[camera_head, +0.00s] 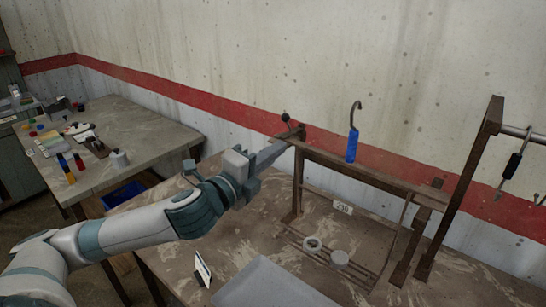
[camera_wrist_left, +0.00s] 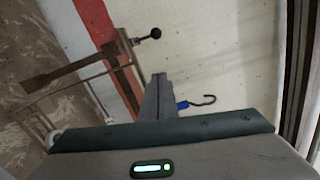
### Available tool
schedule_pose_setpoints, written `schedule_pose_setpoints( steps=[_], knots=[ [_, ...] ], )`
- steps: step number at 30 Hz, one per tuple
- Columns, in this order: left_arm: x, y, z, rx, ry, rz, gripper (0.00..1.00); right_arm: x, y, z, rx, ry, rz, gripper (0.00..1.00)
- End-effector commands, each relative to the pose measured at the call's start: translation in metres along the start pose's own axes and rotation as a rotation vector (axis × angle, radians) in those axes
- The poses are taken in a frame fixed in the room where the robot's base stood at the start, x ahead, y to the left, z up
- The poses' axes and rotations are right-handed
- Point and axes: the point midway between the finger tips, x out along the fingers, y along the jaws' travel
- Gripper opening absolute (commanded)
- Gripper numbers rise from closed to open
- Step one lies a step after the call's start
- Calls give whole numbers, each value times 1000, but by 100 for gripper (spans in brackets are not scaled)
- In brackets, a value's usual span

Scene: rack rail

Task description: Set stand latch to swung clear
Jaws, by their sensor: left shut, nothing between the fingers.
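The stand (camera_head: 370,178) is a brown metal frame on the table with a long crossbar. At its left end is the stand latch (camera_head: 287,119), a short piece with a round black knob sticking up. In the left wrist view the latch knob (camera_wrist_left: 155,33) shows beyond the fingers, up and slightly left of their tips. My left gripper (camera_head: 283,146) is shut and empty, its fingertips close to the latch end of the crossbar. The fingers also show in the left wrist view (camera_wrist_left: 158,84). I cannot tell whether they touch the stand. My right gripper is out of view.
A blue-handled hook (camera_head: 352,146) stands upright at the crossbar. A second rack (camera_head: 462,190) at right carries a rail with a black-handled hook (camera_head: 513,165). A grey tray (camera_head: 270,285), a white card (camera_head: 202,270) and two small round items lie on the table. A side table (camera_head: 130,125) stands left.

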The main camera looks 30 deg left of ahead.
Motion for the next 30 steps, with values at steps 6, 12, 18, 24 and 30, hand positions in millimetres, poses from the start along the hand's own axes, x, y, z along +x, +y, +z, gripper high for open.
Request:
schedule_pose_setpoints(
  steps=[6,12,18,24,30],
  knots=[
    [9,3,-1,1,0,-3,0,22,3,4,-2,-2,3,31],
    [24,-4,1,-1,0,1,0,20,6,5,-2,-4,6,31],
    [56,-4,1,-1,0,2,0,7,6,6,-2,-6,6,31],
    [88,-4,0,0,1,1,0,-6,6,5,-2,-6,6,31],
    [94,-2,24,3,-1,4,0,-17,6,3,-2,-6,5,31]
  ],
)
